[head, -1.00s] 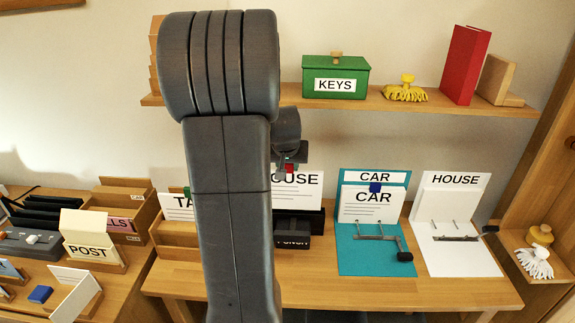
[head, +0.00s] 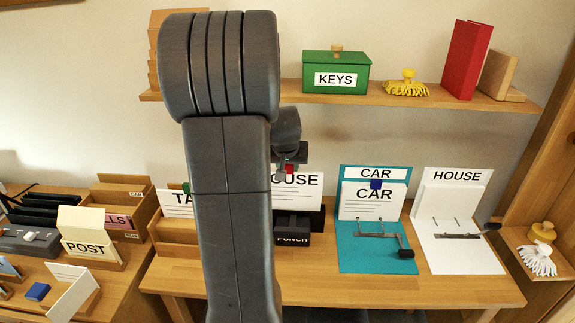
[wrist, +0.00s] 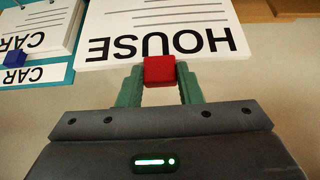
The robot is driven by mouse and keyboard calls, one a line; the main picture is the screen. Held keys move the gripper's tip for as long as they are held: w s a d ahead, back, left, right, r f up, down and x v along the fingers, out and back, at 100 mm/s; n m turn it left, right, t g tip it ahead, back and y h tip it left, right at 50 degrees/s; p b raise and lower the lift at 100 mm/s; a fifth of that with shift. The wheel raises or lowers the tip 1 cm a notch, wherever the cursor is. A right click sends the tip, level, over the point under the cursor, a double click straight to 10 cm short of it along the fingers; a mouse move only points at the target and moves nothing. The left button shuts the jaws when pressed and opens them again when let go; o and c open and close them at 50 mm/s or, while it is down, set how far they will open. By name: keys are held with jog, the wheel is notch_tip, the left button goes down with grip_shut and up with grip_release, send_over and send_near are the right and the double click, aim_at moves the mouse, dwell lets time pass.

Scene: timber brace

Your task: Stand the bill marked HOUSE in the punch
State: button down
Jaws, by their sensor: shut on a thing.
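The bill marked HOUSE (head: 302,188) is a white sheet standing upright at the black punch (head: 292,238), partly hidden behind my arm in the head view. In the wrist view the bill (wrist: 160,20) shows upside down, with a red block (wrist: 159,71) at its edge. My gripper (wrist: 159,80) has its green fingers shut on the red block. The block also shows at the top of the bill in the head view (head: 289,168). The bill's lower edge is at the punch, but I cannot tell whether it is fully seated in the slot.
Right of the punch are a teal CAR binder (head: 375,258) with a bill clipped in blue, and a white HOUSE binder (head: 465,258). A tray with a TAX-like bill (head: 174,204) stands left. The shelf (head: 430,98) above holds a green KEYS box (head: 336,73).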

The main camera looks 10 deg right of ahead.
jog(key=shift+f+b, duration=2.05)
jog(key=shift+f, duration=0.55)
jog(key=shift+c, duration=2.3)
grip_release()
jog(key=shift+r, duration=0.1)
notch_tip(320, 180, up, 8)
jog(key=p, duration=0.6)
send_over(288, 182)
jog(key=s, duration=0.1)
jog(key=shift+a, duration=0.15)
